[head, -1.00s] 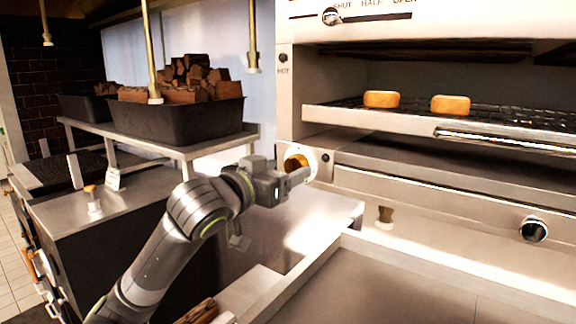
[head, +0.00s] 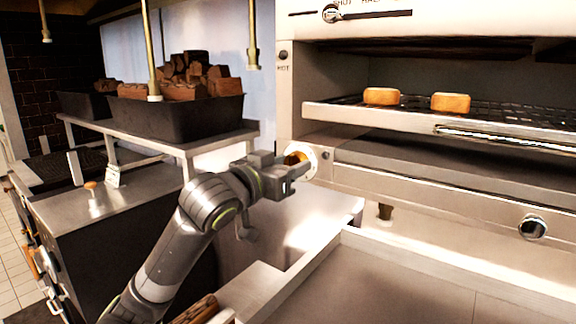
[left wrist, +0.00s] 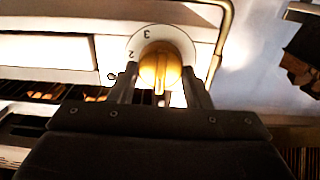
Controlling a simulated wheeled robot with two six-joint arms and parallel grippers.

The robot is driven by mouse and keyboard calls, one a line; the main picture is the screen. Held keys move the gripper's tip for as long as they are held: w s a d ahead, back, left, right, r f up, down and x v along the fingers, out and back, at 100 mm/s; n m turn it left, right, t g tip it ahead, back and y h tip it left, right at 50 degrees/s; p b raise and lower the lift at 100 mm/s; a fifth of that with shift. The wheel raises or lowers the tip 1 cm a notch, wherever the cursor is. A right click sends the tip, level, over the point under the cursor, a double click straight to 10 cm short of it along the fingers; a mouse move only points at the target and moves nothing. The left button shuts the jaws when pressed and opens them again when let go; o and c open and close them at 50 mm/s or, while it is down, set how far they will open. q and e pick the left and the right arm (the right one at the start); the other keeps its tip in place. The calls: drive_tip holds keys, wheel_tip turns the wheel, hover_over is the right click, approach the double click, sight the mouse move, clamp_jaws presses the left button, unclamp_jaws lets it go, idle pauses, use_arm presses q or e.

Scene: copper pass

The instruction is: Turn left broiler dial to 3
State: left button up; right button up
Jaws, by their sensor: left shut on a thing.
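The left broiler dial (head: 297,159) is a brass knob on a white numbered plate at the left end of the broiler's front panel. In the left wrist view the knob (left wrist: 160,68) shows with its raised grip bar between my fingers, and the plate (left wrist: 147,36) reads 3 and 2. My left gripper (head: 297,176) is at the dial, and in the left wrist view its fingers (left wrist: 160,92) are shut on the knob, one on each side. The head view partly hides the dial behind the gripper. My right gripper is not in view.
The broiler's rack (head: 350,115) holds two pieces of bread (head: 450,103). A second dial (head: 532,227) sits on the right of the panel. A bin of wood chunks (head: 180,115) stands on a shelf at left. A steel counter (head: 400,275) lies below.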

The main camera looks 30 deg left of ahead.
use_arm(q)
drive_tip(key=m+p, duration=0.2)
drive_tip(key=m, duration=0.1)
drive_tip(key=shift+r, duration=0.1)
drive_tip(key=m+p, duration=0.1)
drive_tip(key=m, duration=0.2)
drive_tip(key=shift+d, duration=0.1)
drive_tip(key=m+p, duration=0.1)
drive_tip(key=m, duration=0.2)
drive_tip(key=shift+m, duration=0.4)
drive_tip(key=shift+f+m, duration=0.2)
drive_tip(key=shift+m, duration=3.15)
drive_tip(key=shift+f+m, duration=0.25)
drive_tip(key=shift+m, duration=3.05)
drive_tip(key=shift+f+m, duration=0.2)
drive_tip(key=shift+m, duration=3.15)
